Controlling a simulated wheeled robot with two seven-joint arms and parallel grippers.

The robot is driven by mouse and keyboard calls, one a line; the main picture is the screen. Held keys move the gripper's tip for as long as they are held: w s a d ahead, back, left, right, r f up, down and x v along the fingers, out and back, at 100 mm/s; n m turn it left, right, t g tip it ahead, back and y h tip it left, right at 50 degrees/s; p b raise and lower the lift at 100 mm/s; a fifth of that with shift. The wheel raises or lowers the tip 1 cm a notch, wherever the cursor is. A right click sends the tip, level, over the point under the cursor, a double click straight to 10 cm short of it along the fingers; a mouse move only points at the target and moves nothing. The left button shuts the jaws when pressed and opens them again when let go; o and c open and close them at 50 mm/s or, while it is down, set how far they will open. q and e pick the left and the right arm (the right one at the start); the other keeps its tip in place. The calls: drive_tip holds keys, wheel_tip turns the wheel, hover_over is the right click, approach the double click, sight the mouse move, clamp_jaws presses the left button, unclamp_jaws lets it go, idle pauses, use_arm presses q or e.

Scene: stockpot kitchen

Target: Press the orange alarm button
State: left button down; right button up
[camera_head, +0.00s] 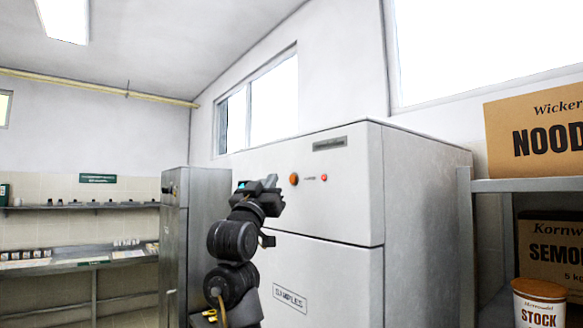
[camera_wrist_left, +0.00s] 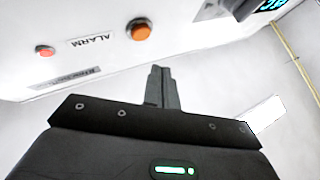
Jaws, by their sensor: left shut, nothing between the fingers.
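The orange alarm button (camera_head: 294,179) is a round knob on the upper front of a white cabinet. In the left wrist view the orange button (camera_wrist_left: 139,30) stands next to a label reading ALARM (camera_wrist_left: 91,41). My left gripper (camera_head: 272,184) is in front of the cabinet, just left of the button in the head view. Its fingers (camera_wrist_left: 161,88) are shut with nothing between them. In the wrist view a gap shows between the fingers and the button; whether they touch the panel I cannot tell. My right gripper is not in view.
A small red button or lamp (camera_head: 324,177) sits right of the orange one, under a dark nameplate (camera_head: 330,143). A shelf (camera_head: 525,185) with boxes and a stock tin (camera_head: 540,303) stands at right. A grey cabinet (camera_head: 173,250) is at left. A lit display (camera_wrist_left: 275,5) shows in the wrist view.

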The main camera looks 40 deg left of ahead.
use_arm(q)
drive_tip(key=shift+w+d+p, duration=0.2)
drive_tip(key=shift+w+p, duration=0.1)
drive_tip(key=shift+w, duration=0.4)
drive_tip(key=shift+w+d+p, duration=0.15)
drive_tip(key=shift+w+p, duration=0.1)
drive_tip(key=shift+w, duration=0.4)
drive_tip(key=shift+w, duration=0.1)
idle(1.0)
drive_tip(key=shift+w+d, duration=0.15)
drive_tip(key=shift+w, duration=0.15)
drive_tip(key=shift+w+d+p, duration=0.1)
drive_tip(key=shift+w+p, duration=0.25)
drive_tip(key=shift+p, duration=0.05)
idle(0.7)
drive_tip(key=shift+s, duration=0.1)
idle(0.3)
drive_tip(key=shift+s+a+b, duration=0.2)
drive_tip(key=shift+s+b, duration=0.25)
drive_tip(key=shift+s, duration=0.2)
drive_tip(key=shift+s+a+b, duration=0.25)
drive_tip(key=shift+s+b, duration=0.25)
drive_tip(key=shift+s, duration=0.3)
drive_tip(key=shift+s+a+b, duration=0.25)
drive_tip(key=shift+s+b, duration=0.2)
drive_tip(key=shift+s, duration=0.35)
drive_tip(key=shift+s+a+b, duration=0.25)
drive_tip(key=shift+s+b, duration=0.25)
drive_tip(key=shift+s, duration=0.3)
